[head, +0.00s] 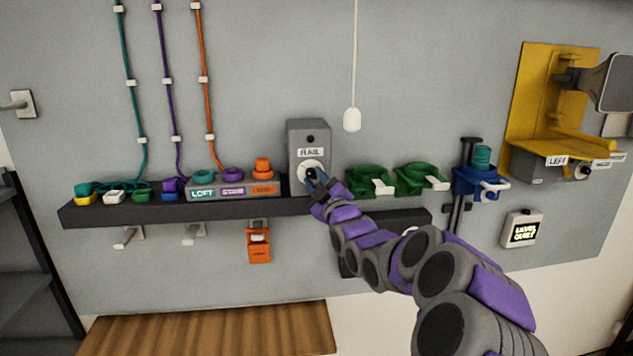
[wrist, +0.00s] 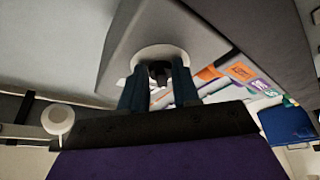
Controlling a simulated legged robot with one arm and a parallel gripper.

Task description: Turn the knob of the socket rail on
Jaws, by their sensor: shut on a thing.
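The grey box labelled RAIL (head: 309,132) stands on the dark shelf against the wall. On its front is a white round dial with a dark knob (head: 311,173). My gripper (head: 316,178) reaches up to the dial from the lower right. In the wrist view, the two blue-grey fingers of my gripper (wrist: 158,80) are shut on the dark knob (wrist: 158,68), in front of the white dial (wrist: 160,53). The fingers hide part of the knob, and I cannot tell which way it is turned.
Left on the dark shelf (head: 130,213) are coloured plugs and a socket strip labelled LOFT (head: 203,193). Green holders (head: 368,180) and a blue holder (head: 478,182) are to the right. A white pull cord (head: 352,119) hangs above my arm. A yellow bracket (head: 530,115) is at far right.

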